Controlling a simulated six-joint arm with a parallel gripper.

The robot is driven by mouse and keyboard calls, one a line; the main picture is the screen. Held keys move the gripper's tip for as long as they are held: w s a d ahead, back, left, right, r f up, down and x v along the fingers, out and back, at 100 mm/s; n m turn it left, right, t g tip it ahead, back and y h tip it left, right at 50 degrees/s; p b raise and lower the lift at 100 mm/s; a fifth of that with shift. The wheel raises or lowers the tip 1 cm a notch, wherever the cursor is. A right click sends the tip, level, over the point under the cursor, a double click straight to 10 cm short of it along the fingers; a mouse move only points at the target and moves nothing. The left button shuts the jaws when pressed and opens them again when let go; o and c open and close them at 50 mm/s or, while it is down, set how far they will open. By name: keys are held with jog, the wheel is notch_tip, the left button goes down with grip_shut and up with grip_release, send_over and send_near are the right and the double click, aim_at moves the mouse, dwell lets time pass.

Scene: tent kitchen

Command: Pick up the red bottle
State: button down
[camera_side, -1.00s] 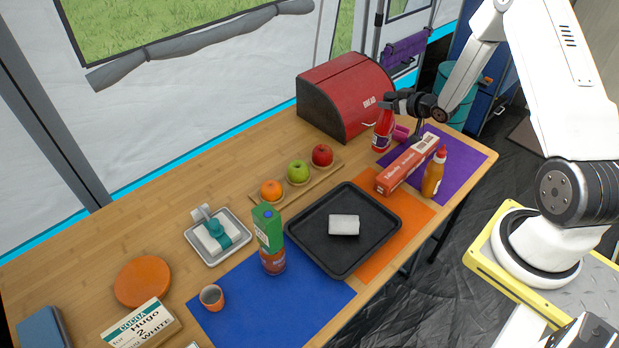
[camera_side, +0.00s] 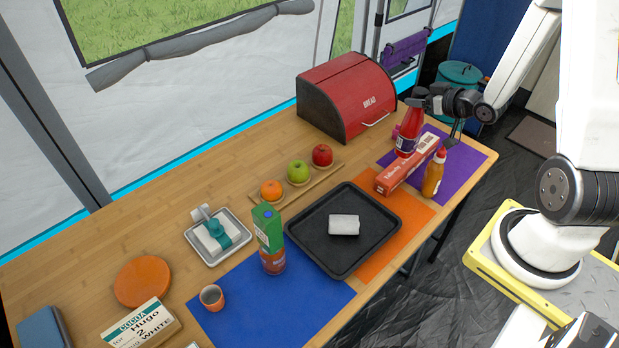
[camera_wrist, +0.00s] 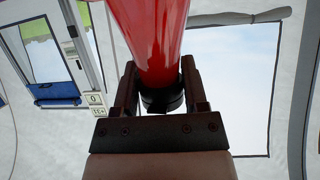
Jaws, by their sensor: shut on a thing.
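The red bottle (camera_side: 408,136) is in my gripper (camera_side: 414,101) in the side view, near the right end of the table. My gripper is shut on the upper part of the bottle. The bottle hangs roughly upright, and in the side view its lower end overlaps the far part of the foil box. In the wrist view the red bottle (camera_wrist: 152,35) fills the top middle, between the two dark fingers of my gripper (camera_wrist: 155,90).
A red-and-white foil box (camera_side: 405,164) and a mustard-coloured bottle (camera_side: 433,175) stand close by on the purple mat (camera_side: 462,163). The red bread bin (camera_side: 345,92) stands to the left. A black tray (camera_side: 343,264) lies further forward. A pinkish object behind the bottle is partly hidden.

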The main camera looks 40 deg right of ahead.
jog(key=shift+s+a+r, duration=0.25)
jog(key=shift+s+r, duration=0.1)
jog(key=shift+s, duration=0.25)
dwell(0.3)
